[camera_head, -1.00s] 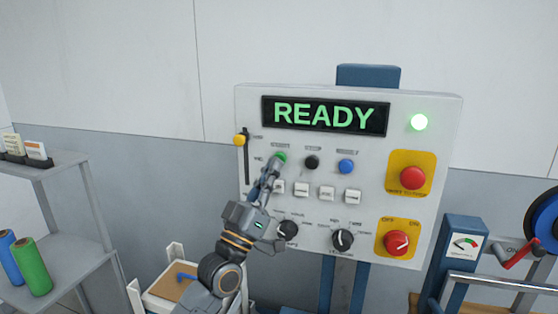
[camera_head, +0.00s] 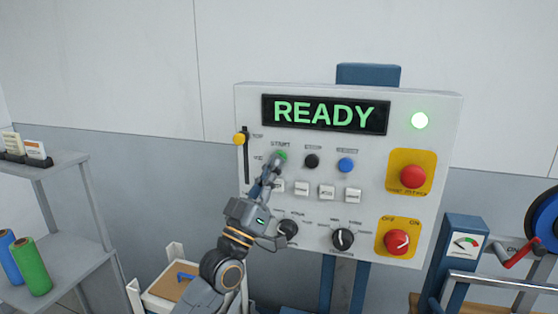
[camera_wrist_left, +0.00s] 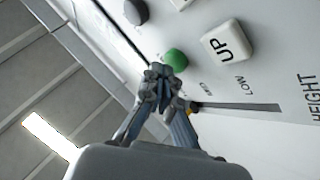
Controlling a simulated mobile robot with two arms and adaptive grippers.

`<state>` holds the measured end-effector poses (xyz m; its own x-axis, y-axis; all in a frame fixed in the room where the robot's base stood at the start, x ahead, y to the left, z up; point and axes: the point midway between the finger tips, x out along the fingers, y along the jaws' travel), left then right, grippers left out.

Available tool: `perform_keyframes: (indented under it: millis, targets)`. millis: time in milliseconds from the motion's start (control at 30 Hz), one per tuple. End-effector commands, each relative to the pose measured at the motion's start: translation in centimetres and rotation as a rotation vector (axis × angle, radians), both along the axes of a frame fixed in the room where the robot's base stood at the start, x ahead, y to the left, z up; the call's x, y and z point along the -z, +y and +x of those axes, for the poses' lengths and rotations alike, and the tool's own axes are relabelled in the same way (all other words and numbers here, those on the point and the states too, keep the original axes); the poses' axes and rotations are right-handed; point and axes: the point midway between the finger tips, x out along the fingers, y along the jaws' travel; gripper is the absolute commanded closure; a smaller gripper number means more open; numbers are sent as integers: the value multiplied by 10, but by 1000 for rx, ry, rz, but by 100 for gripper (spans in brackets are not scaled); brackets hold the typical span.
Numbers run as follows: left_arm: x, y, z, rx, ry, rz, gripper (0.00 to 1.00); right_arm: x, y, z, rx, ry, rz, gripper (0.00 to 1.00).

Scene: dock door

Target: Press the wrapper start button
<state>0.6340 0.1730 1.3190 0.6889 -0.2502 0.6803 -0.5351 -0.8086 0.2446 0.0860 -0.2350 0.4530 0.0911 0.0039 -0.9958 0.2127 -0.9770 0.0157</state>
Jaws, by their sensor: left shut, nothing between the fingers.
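The green start button (camera_head: 282,156) sits at the upper left of the control panel (camera_head: 420,105), under a "START" label, and is partly covered by my left gripper (camera_head: 273,166). The display (camera_head: 325,115) reads "READY" in green. In the left wrist view the green button (camera_wrist_left: 176,60) shows just beyond the fingertips of my left gripper (camera_wrist_left: 161,74). The fingers are shut with nothing between them. The tips are close to the button; I cannot tell whether they touch it. My right gripper is not in view.
Black (camera_head: 311,161) and blue (camera_head: 345,166) buttons are to the right. White keys (camera_head: 327,193) and black knobs (camera_head: 342,239) lie below. A red emergency button (camera_head: 412,177) and a red switch (camera_head: 397,242) are at the right. A yellow slider (camera_head: 240,139) is at the left.

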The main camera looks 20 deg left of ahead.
Motion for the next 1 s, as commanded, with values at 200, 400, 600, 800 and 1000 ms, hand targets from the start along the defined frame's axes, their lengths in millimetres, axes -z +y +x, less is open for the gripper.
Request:
perform_keyframes:
  millis: [200, 400, 600, 800, 1000]
  targets:
    - [0, 0, 0, 0, 0, 0, 100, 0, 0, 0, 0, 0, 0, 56]
    - [0, 0, 1, 0, 0, 0, 100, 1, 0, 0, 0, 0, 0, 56]
    - [0, 0, 3, 0, 0, 0, 100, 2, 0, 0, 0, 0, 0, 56]
    - [0, 0, 6, 0, 0, 0, 100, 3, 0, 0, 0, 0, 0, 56]
    - [0, 0, 8, 0, 0, 0, 100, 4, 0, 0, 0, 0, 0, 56]
